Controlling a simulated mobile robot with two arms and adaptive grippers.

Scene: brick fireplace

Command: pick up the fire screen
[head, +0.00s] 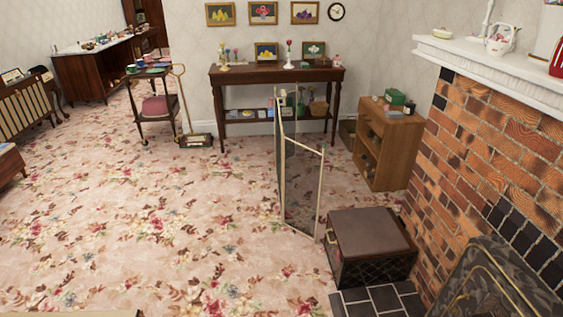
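A folding fire screen (302,190) with thin pale gold frames and see-through dark mesh stands upright on the carpet, right of the middle of the head view. Its panels are angled to each other, and one is seen almost edge-on. Its lower right edge is close to a dark brown box (370,230); I cannot tell if they touch. Neither of my grippers shows in the head view.
The brick fireplace (500,150) with a white mantel fills the right side. Tiled hearth (385,300) lies at the bottom right. A wooden cabinet (385,150) and a dark console table (275,75) stand behind the screen. Flowered carpet (140,230) is clear to the left.

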